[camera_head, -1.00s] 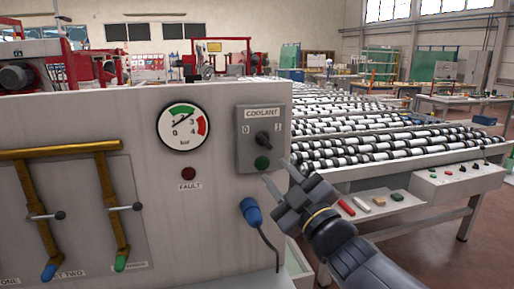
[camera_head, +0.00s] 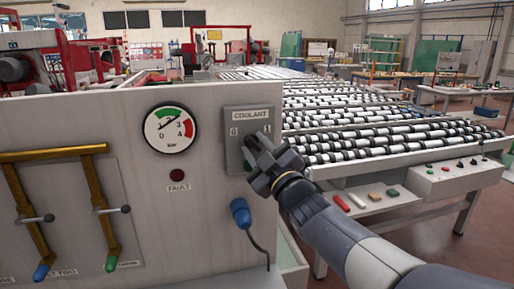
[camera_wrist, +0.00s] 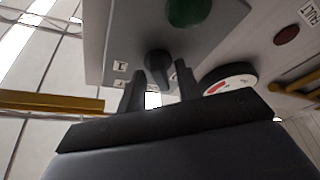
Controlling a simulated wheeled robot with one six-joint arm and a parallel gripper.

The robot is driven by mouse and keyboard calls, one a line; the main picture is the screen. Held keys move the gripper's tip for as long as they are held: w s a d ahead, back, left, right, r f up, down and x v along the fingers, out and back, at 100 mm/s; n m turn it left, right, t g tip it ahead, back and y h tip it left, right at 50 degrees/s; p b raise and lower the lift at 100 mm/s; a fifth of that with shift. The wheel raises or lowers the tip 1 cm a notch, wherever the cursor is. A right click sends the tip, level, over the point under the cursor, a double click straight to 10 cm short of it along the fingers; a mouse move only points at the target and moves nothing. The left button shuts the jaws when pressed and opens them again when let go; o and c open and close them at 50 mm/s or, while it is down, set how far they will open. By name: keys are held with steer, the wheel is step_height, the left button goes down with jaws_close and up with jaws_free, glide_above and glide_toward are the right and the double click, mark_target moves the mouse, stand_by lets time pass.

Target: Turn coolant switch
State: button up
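The coolant switch is a grey box (camera_head: 234,120) marked COOLANT on the right of the panel front, with 0 and 1 marks. Its black knob (camera_wrist: 158,64) shows in the wrist view, with a green lamp (camera_wrist: 188,10) beside it. In the head view my gripper (camera_head: 256,150) covers the knob and most of the lamp. In the wrist view my gripper (camera_wrist: 160,84) is open, with one finger on each side of the knob's end. A gap shows between the fingers; I cannot tell whether either touches the knob.
A pressure gauge (camera_head: 170,129) and a dark red FAULT lamp (camera_head: 177,175) sit left of the switch. A blue plug (camera_head: 240,212) with a cable hangs below it. Yellow pipes with valves (camera_head: 95,195) are at left. A roller conveyor (camera_head: 370,140) stands behind my arm.

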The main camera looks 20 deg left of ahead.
jaws_close()
